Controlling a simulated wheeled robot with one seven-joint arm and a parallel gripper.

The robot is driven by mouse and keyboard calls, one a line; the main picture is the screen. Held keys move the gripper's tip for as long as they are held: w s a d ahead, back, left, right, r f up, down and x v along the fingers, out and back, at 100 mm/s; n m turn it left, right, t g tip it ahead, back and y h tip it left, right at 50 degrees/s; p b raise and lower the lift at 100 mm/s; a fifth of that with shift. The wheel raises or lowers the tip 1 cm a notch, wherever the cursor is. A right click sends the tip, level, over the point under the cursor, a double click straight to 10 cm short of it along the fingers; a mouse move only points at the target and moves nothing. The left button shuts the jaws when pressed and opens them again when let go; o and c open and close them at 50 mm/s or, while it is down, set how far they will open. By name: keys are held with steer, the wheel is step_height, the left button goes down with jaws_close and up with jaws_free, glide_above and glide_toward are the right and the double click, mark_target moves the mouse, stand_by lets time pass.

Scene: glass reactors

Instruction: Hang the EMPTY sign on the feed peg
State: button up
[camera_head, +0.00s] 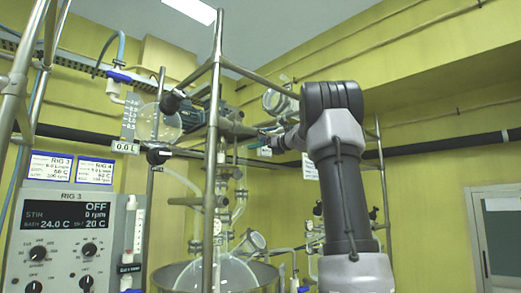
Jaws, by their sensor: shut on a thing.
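My gripper (266,140) is at the end of my arm, reaching left and away from me near the middle of the view. It is small and partly hidden by my own wrist. It is shut on a small pale plate, seemingly the EMPTY sign (264,151), hanging just below the fingers. Its lettering is too small to read. A feed vessel (158,122) with a scale plate and a "0.0 L" label (125,147) stands to the left, apart from my gripper. I cannot make out the feed peg.
A steel upright (213,170) and slanting rails frame the glass rig left of my gripper. A large glass reactor (230,272) sits below. The RIG 3 control panel (62,240) is at the left. Open space lies right of my arm, before a door (500,235).

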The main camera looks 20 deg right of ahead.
steer(key=o, duration=1.3)
steer(key=v, duration=1)
steer(key=shift+s+d, duration=0.15)
steer(key=shift+s, duration=0.25)
steer(key=s+a+f+n+g, duration=0.7)
steer(key=s+a+f+n, duration=0.7)
steer(key=a+f, duration=0.35)
steer(key=s+a+f+n+g+h, duration=0.1)
steer(key=s+f+n, duration=0.3)
steer(key=s+f, duration=0.1)
steer(key=s+a+f+n+g+h, duration=0.1)
steer(key=s+f+n, duration=0.3)
steer(key=f+n, duration=0.1)
steer(key=s+a+f+n+h, duration=0.1)
steer(key=s+f+n+h, duration=0.1)
steer(key=s+f+n, duration=0.3)
steer(key=shift+s+a+f+g, duration=0.2)
steer(key=shift+f, duration=0.2)
steer(key=shift+s+a+f+g, duration=0.15)
steer(key=shift+f+g, duration=0.05)
steer(key=shift+f, duration=0.2)
